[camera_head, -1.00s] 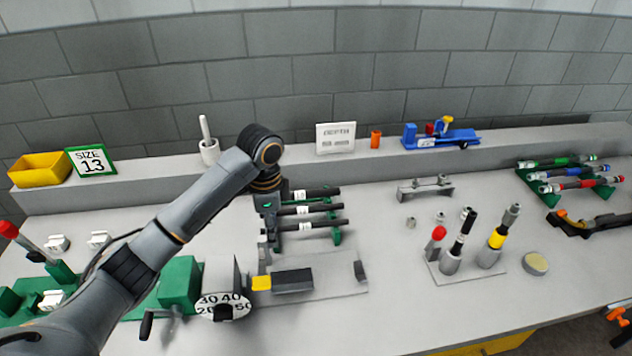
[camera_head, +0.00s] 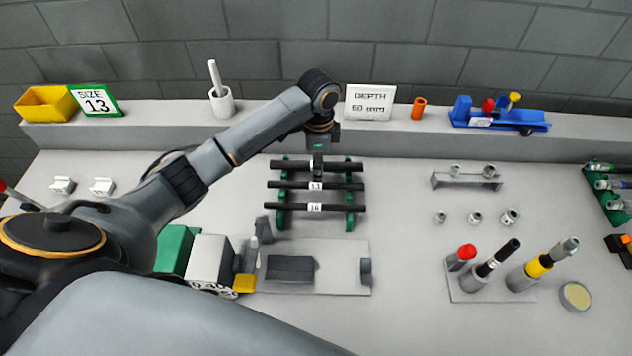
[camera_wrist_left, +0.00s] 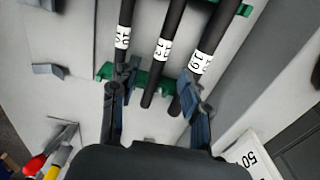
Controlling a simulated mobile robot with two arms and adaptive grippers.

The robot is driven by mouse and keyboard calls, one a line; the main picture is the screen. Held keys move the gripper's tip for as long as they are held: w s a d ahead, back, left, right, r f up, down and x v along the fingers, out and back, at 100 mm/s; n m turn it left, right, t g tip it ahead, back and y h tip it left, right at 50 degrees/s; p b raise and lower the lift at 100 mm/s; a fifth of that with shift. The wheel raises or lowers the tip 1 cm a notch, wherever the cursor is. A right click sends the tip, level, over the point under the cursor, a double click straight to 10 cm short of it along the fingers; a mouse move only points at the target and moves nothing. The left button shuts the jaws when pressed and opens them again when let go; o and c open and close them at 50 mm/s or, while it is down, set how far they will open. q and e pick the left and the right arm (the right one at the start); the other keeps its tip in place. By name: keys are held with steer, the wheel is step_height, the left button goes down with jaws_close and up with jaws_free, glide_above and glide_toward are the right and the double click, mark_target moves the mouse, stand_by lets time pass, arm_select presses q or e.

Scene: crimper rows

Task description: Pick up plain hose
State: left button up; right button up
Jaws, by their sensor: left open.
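Three black hoses with white number labels lie side by side on a green rack: the back hose (camera_head: 345,166), the middle hose (camera_head: 340,186) and the front hose (camera_head: 340,207). No label says plain. My left gripper (camera_head: 318,170) points down over the rack at the back hose and partly covers it. In the left wrist view the gripper (camera_wrist_left: 156,102) is open, with its fingers apart and the hose ends seen between and beside them. I cannot tell whether a finger touches a hose. My right gripper is out of view.
A grey fixture plate (camera_head: 340,285) lies in front of the rack. A depth sign (camera_head: 370,103) and a blue tool (camera_head: 500,118) stand on the back ledge.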

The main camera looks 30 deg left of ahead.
mark_target(319, 184)
arm_select(q)
steer(key=shift+w+f, duration=0.2)
steer(key=shift+f, duration=0.8)
steer(key=shift+d+f+p, duration=0.1)
steer(key=shift+f+p, duration=0.35)
steer(key=shift+f, duration=0.2)
step_height(319, 184, down, 4)
steer(key=shift+r+p, duration=0.25)
steer(key=shift+p, duration=0.25)
steer(key=shift+f, duration=0.3)
jaws_close()
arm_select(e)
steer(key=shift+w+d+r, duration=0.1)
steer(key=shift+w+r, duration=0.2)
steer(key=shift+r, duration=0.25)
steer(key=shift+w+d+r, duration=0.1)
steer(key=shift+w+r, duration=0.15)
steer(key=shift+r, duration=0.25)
